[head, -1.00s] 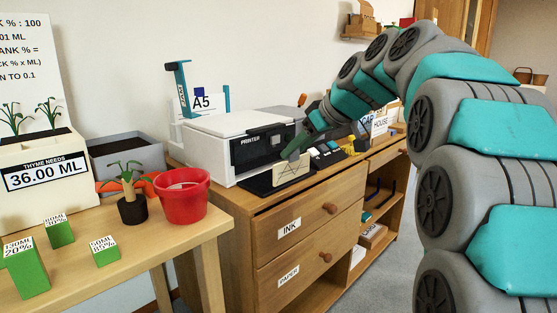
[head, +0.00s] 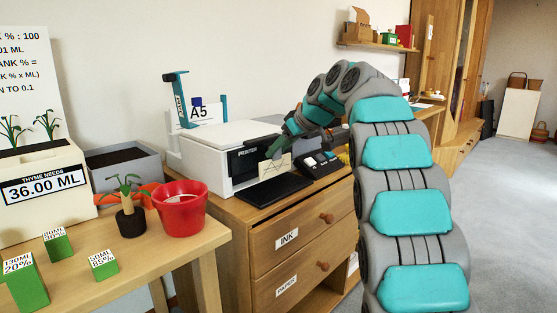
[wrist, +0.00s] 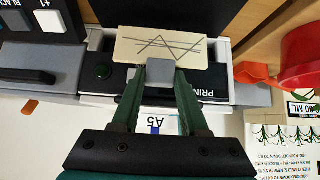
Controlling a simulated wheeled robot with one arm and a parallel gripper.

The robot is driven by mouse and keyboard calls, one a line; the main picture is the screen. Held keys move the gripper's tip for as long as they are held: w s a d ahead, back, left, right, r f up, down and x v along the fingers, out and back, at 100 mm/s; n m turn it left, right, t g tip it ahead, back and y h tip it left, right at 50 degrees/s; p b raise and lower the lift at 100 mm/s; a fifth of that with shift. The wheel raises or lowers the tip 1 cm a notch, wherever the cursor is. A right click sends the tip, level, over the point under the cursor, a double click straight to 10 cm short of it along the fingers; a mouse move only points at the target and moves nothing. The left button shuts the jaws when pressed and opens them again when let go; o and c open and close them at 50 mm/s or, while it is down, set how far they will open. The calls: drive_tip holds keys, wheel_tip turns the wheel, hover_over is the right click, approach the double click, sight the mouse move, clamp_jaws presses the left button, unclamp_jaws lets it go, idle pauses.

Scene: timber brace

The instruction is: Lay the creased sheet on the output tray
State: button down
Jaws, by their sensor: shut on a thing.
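The creased sheet is a small cream card with dark zigzag lines, seen in the head view (head: 278,168) and across the top of the wrist view (wrist: 185,50). My gripper (wrist: 160,74) has its green fingers closed on a grey block at the sheet's edge; it also shows in the head view (head: 275,151). The sheet is held tilted at the printer's front. The output tray is the black plate (head: 266,193) low before the white printer (head: 213,150). The sheet appears above the tray; the exact gap cannot be told.
A dark button panel (head: 322,164) stands right of the tray. A red pot (head: 181,210) and a small plant (head: 130,218) stand on the left table. The A5 stand (head: 183,120) is behind the printer. The wooden cabinet (head: 250,219) carries the printer.

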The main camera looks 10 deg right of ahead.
sight(277, 162)
drive_tip(key=shift+w, duration=0.15)
drive_tip(key=shift+f, duration=1.8)
drive_tip(key=shift+f, duration=0.15)
drive_tip(key=shift+c, duration=2.1)
unclamp_jaws()
